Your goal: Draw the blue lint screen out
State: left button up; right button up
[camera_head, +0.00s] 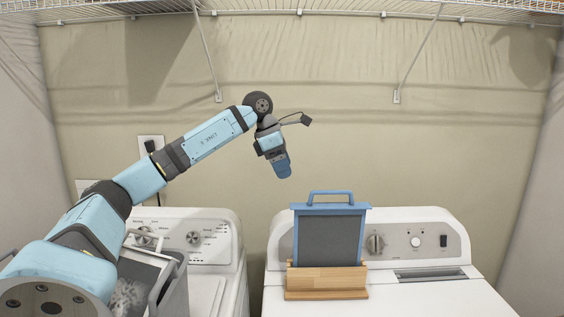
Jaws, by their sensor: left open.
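The blue lint screen (332,236) stands upright in a slotted wooden holder (327,281) on top of the white machine at right. It has a blue frame, a dark grey mesh and a blue loop handle (331,195) on top. Its lower edge is hidden in the holder. My left gripper (290,148) is up in the air in front of the beige wall, above and to the left of the screen. It is open and apart from the screen, with nothing visible in it. My right gripper is not in view.
The right machine (420,294) has a knob panel at its back and clear top to the right of the holder. A wire shelf (330,13) runs overhead with slanted brackets.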

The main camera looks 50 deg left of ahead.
aim_at(301, 205)
pick_arm(q)
jog(key=x, duration=1.3)
jog(key=shift+s+p, duration=0.1)
jog(key=shift+p, duration=0.25)
jog(key=c, duration=0.9)
jog(key=o, duration=0.3)
jog(key=shift+r, duration=0.15)
jog(key=c, duration=0.3)
